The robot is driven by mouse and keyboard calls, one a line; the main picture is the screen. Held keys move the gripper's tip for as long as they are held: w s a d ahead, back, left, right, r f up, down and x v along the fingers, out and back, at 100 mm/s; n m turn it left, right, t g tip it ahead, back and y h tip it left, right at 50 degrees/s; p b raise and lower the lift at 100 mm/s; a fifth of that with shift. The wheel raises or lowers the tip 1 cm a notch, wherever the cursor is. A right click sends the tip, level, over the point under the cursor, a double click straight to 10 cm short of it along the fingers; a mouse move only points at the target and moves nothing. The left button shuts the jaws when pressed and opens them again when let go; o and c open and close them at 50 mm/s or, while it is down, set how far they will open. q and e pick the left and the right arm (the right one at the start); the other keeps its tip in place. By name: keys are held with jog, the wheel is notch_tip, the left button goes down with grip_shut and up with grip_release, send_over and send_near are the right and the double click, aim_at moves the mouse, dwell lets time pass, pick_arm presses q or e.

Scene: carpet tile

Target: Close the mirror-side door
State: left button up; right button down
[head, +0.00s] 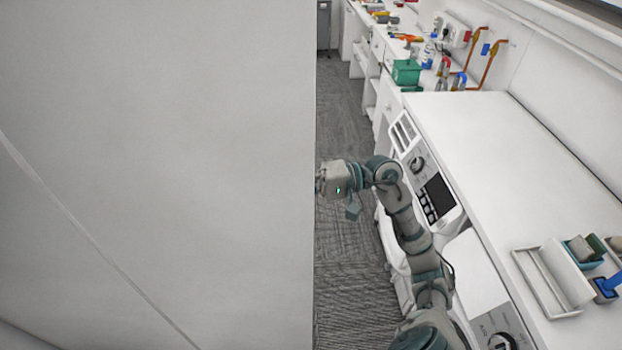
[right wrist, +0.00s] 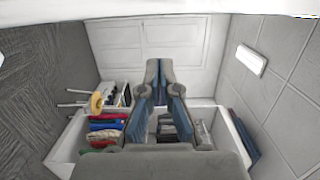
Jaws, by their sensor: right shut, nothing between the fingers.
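A large pale grey flat panel (head: 150,170) fills the left half of the head view, close to the camera. It looks like the door, but no mirror shows, so I cannot tell for sure which door it is. A thin light line runs diagonally across it. Its straight vertical edge is near the middle of the view. My right arm reaches to this edge, and its hand end is partly hidden behind the panel. In the right wrist view my right gripper (right wrist: 159,68) is shut and empty, with its fingertips together. I cannot tell whether it touches the panel. My left gripper is out of view.
A white counter (head: 480,140) with built-in appliances runs along the right, beside my right arm. A green box (head: 406,72) and a white tray (head: 550,280) stand on it. Grey carpet (head: 340,120) lies between. The wrist view shows colored folded cloths (right wrist: 105,128) on white shelving.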

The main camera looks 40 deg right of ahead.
aim_at(272, 207)
jog(key=a, duration=0.1)
jog(key=s+a+p, duration=0.1)
jog(key=a, duration=0.1)
jog(key=s+a+p, duration=0.1)
jog(key=shift+a, duration=0.2)
jog(key=shift+a, duration=0.3)
jog(key=shift+f, duration=0.1)
